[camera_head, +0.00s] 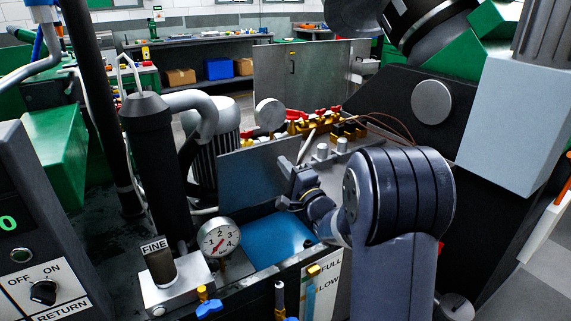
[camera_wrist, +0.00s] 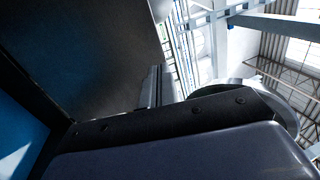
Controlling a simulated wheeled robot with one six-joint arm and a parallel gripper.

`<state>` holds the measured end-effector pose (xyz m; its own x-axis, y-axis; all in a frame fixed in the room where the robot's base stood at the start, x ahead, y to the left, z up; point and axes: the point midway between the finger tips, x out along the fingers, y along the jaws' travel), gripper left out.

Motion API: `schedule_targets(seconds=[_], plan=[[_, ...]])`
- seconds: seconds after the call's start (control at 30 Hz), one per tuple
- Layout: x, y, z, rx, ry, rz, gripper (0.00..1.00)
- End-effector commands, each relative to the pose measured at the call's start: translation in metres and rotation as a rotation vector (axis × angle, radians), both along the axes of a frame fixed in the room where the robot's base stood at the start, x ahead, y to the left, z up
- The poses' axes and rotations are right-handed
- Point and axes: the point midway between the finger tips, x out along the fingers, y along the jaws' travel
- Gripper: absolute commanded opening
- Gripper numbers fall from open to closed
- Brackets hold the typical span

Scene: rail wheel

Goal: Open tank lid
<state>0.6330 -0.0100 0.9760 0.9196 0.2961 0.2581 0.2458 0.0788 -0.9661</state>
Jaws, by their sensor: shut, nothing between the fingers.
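The tank lid (camera_head: 258,178) is a flat grey-blue plate standing steeply raised at the back of the tank. Below it, the tank opening (camera_head: 272,241) shows a bright blue inside. My gripper (camera_head: 297,174) is shut and empty, close to the right edge of the lid. I cannot tell whether it touches the lid. In the wrist view a dark flat surface (camera_wrist: 80,50), likely the lid, fills the upper left, with blue at the left edge. The fingertips are not clear there.
A pressure gauge (camera_head: 219,238) and a black filter column (camera_head: 154,160) stand left of the opening. Red-handled valves (camera_head: 315,118) and gold fittings lie behind it. A control box (camera_head: 40,225) is at the left edge. A large dark machine body (camera_head: 440,110) is at right.

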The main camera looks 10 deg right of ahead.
Motion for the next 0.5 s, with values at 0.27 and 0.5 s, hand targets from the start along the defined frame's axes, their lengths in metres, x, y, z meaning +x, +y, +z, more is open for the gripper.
schedule_targets(seconds=[0.27, 0.5], plan=[[-0.042, -0.014, -0.013, 0.000, 0.001, -0.002, 0.00], [-0.070, -0.023, -0.020, 0.000, 0.001, -0.002, 0.00]])
